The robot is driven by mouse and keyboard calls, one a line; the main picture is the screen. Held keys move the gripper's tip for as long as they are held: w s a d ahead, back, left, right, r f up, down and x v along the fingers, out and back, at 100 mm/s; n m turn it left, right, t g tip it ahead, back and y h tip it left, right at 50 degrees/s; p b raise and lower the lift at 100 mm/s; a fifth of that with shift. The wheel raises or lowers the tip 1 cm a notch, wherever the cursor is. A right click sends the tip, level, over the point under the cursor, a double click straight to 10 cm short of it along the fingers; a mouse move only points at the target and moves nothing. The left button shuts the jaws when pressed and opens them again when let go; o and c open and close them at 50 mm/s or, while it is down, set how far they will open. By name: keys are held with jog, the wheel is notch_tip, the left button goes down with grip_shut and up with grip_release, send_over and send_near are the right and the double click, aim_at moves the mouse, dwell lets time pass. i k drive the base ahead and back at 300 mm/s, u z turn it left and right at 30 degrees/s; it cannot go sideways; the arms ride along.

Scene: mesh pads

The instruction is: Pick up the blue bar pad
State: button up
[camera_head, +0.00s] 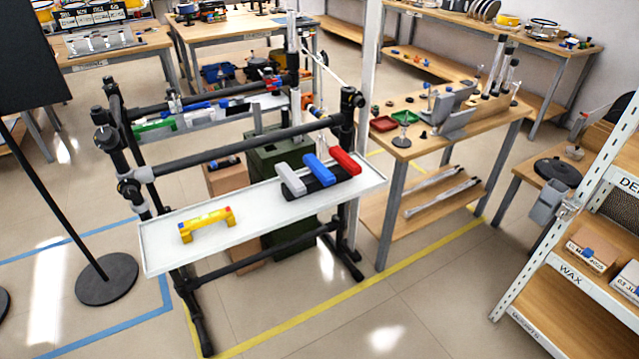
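The blue bar pad (319,170) lies on the right half of a long white tray (258,222). It sits between a light grey bar (290,179) on its left and a red bar (345,161) on its right. A flat black piece (326,187) shows under and beside these bars. A yellow bridge-shaped piece (207,224) with small red and blue parts stands on the left half of the tray. My gripper does not show in this view.
A black metal frame with a crossbar (235,148) rises behind the tray. A wooden bench (432,130) stands to the right, a shelf rack at far right. A black sign stand (107,279) is at left. Floor in front is clear.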

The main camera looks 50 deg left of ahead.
aim_at(325, 177)
jog(key=k, duration=0.6)
jog(key=z, duration=1.35)
jog(key=k, duration=0.2)
jog(key=u, duration=3.8)
jog(key=i, duration=1)
jog(key=u, duration=0.05)
